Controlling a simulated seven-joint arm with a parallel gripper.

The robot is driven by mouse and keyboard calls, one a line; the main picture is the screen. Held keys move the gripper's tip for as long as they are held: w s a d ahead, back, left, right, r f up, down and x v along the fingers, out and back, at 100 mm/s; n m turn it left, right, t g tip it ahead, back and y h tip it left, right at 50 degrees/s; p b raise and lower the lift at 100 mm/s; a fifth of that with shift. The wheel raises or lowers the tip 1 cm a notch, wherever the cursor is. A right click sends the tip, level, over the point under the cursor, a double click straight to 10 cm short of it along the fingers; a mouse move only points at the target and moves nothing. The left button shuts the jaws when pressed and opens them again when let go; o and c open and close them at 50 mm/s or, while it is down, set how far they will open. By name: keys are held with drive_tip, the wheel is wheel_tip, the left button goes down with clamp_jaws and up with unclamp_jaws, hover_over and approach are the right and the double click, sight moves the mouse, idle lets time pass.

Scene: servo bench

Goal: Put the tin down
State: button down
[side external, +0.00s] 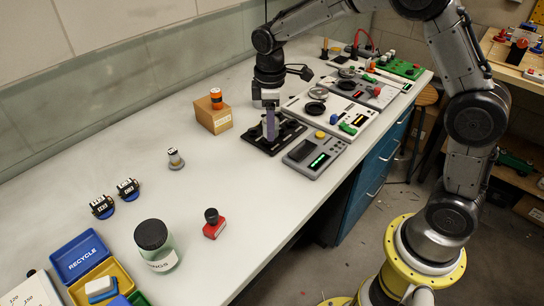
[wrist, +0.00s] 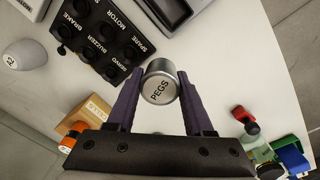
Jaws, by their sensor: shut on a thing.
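The tin is a small silver-grey can with a label reading PEGS (wrist: 158,90). It sits between the purple fingers of my gripper (wrist: 160,82) in the wrist view, and they are shut on it. In the side view my gripper (side external: 270,125) points down over the left part of the black labelled tray (side external: 292,136). The tin is mostly hidden by the fingers there, and I cannot tell whether it touches anything below. In the wrist view the tray (wrist: 105,40), with round wells marked MOTOR, BRAKE, BUZZER, SPARE and SERVO, lies beyond the tin, to the upper left.
A cardboard box (side external: 213,118) with an orange item on it stands left of my gripper. A grey device with a green display (side external: 316,156) is close on the right. A red stamp (side external: 213,224) and a green jar (side external: 162,252) stand nearer. The white bench between is largely clear.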

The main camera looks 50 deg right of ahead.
drive_tip(key=m, duration=0.4)
drive_tip(key=w+r+m, duration=0.1)
drive_tip(key=m, duration=0.3)
drive_tip(key=w+m, duration=0.1)
drive_tip(key=m, duration=0.2)
drive_tip(key=shift+w+d+r+m+g, duration=0.1)
drive_tip(key=shift+d+r+m+g, duration=0.05)
drive_tip(key=shift+m+g, duration=0.2)
